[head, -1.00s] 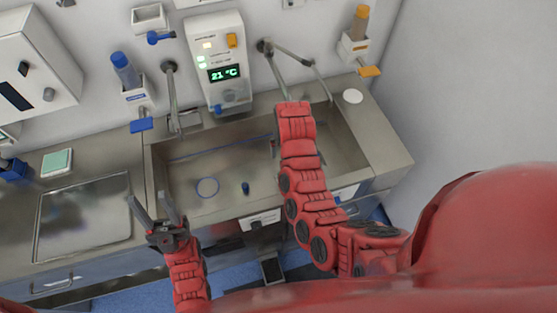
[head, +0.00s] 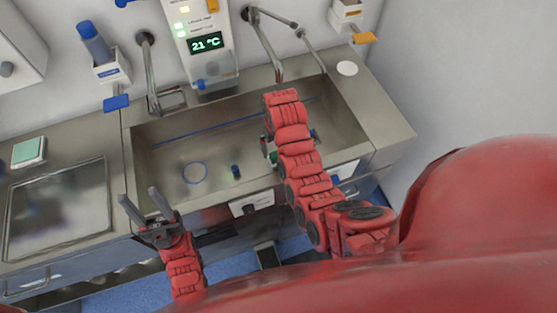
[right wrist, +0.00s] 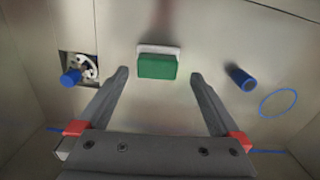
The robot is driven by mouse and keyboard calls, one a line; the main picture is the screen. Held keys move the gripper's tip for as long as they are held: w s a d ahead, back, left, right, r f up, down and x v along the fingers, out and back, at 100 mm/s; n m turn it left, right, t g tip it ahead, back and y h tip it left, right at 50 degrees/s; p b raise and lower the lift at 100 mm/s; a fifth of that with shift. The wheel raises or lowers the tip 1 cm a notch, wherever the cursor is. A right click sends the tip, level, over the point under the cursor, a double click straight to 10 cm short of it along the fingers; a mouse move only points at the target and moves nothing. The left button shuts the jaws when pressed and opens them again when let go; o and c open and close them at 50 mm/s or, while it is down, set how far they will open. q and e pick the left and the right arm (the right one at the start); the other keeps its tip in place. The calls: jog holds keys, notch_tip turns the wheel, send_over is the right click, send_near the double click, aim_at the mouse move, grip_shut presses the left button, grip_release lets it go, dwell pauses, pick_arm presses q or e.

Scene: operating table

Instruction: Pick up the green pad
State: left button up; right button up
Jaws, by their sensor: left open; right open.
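The green pad (right wrist: 157,66), a small green block with a white backing, lies on the metal sink floor in the right wrist view. My right gripper (right wrist: 160,75) is open and empty, its two fingers pointing toward the pad, one on each side of it in the picture. I cannot tell the remaining distance. In the head view the right gripper is hidden behind its arm, and only a sliver of green shows beside that arm.
The sink (head: 150,165) also holds a blue cylinder (right wrist: 241,78), a blue ring (right wrist: 278,103) and a blue-capped part at a drain (right wrist: 71,77). A faucet (head: 267,45) rises behind it. A green-topped white dish (head: 28,151) stands on the left counter.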

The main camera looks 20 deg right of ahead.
jog(key=shift+d+f+p, duration=0.1)
jog(key=shift+f+p, duration=0.25)
jog(key=shift+p, duration=0.25)
notch_tip(320, 180, down, 4)
jog(key=shift+w+r+p, duration=0.1)
jog(key=shift+r+p, duration=0.05)
jog(key=shift+p, duration=0.8)
jog(key=shift+f, duration=0.35)
jog(key=shift+d, duration=0.1)
jog(key=c, duration=1.3)
